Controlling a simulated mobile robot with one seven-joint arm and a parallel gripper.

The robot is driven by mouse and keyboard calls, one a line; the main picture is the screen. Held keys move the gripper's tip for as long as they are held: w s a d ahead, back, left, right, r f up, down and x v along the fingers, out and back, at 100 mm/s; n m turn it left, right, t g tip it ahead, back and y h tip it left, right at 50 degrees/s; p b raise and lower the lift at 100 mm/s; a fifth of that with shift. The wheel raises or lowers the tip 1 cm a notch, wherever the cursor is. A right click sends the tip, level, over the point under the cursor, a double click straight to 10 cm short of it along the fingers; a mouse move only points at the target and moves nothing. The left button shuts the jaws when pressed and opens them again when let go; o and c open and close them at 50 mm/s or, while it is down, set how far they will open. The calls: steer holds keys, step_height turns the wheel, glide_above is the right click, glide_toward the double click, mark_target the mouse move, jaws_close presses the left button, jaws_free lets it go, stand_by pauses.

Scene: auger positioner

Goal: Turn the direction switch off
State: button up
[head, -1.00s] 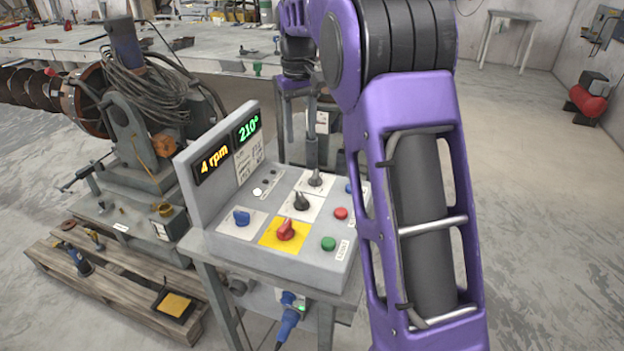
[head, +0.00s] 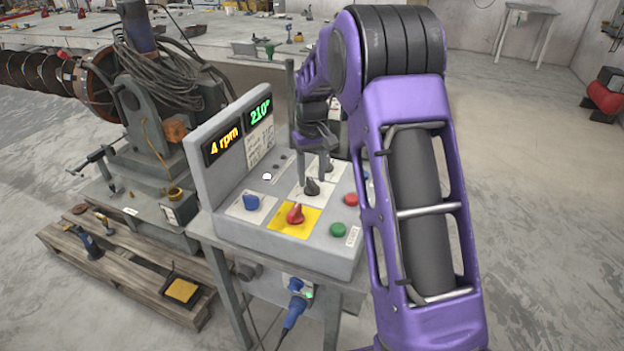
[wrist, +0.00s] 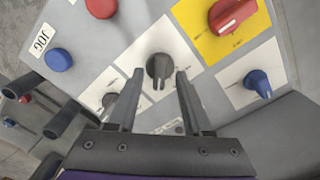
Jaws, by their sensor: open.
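The control panel (head: 290,247) has two black knobs on white plates. The nearer one (head: 312,187) also shows in the wrist view (wrist: 158,67). The other (head: 327,168) is partly hidden by my gripper and shows near the left finger in the wrist view (wrist: 108,100). I cannot read which knob is the direction switch. My gripper (head: 312,172) is open and points down at the panel. In the wrist view my fingertips (wrist: 159,74) lie on either side of the nearer black knob, with gaps; whether they reach its height is unclear.
Close by are a red knob on a yellow plate (head: 295,213), a blue knob (head: 251,202), a red button (head: 351,199) and a green button (head: 337,229). The upright display (head: 236,130) reads 4 rpm and 210°. The auger positioner (head: 150,130) stands left.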

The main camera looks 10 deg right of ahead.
steer(key=shift+f, duration=0.5)
jaws_close()
steer(key=shift+n, duration=0.4)
steer(key=n+p, duration=0.1)
steer(key=n, duration=0.2)
steer(key=shift+r+p, duration=0.1)
steer(key=shift+p, duration=0.25)
steer(key=shift+n+p, duration=0.75)
steer(key=shift+n, duration=1.75)
